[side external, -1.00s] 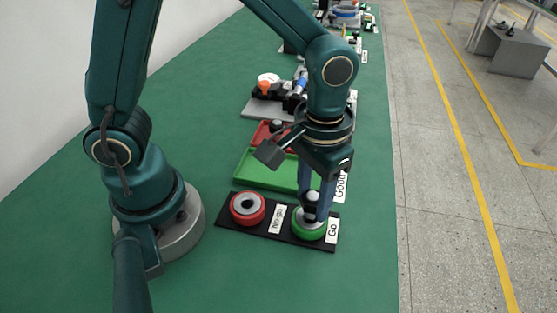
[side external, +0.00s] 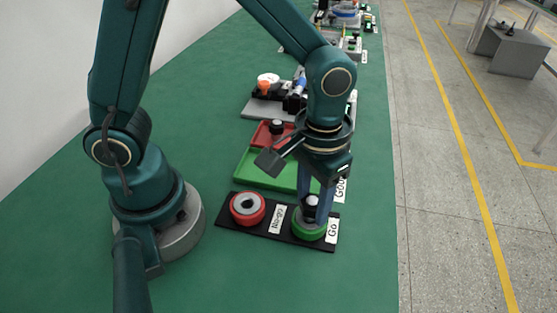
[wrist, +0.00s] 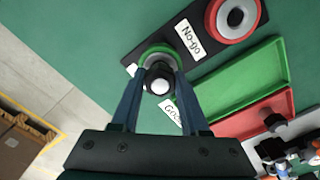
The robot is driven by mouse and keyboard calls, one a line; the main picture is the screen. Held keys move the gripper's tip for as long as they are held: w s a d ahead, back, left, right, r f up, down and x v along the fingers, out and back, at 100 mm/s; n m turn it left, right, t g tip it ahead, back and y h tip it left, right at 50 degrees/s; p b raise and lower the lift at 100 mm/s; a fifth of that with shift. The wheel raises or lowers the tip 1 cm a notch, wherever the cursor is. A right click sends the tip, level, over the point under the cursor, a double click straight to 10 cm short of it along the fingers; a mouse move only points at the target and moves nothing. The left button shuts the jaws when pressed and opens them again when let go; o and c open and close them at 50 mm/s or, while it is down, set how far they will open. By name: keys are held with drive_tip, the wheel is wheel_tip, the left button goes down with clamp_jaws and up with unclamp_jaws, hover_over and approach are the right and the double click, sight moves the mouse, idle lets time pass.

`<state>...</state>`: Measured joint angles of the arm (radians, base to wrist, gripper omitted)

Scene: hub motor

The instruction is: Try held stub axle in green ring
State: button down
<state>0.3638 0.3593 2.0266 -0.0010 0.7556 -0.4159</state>
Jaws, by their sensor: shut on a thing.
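My gripper (side external: 312,207) points down over the Go end of the black gauge plate, its blue fingers shut on the stub axle (side external: 311,201). The axle has a dark body and a pale round top, which also shows between the fingers in the wrist view (wrist: 160,86). The green ring (side external: 308,232) is directly below it, and its far rim shows in the wrist view (wrist: 152,48). The axle's lower end is hidden, so I cannot tell how deep it sits in the ring. The axle looks roughly upright.
The red No-go ring (side external: 238,219) sits on the same black plate (side external: 268,237), to the left. Behind are a green tray (side external: 262,182) and a red tray (side external: 262,136) holding a dark part (side external: 276,127). More fixtures stand farther back. The green table is clear in front.

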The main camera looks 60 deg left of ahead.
sight(313, 200)
drive_tip(key=shift+f, duration=0.45)
idle(0.3)
idle(0.6)
unclamp_jaws()
idle(0.3)
drive_tip(key=shift+r, duration=3.5)
drive_tip(key=c, duration=0.3)
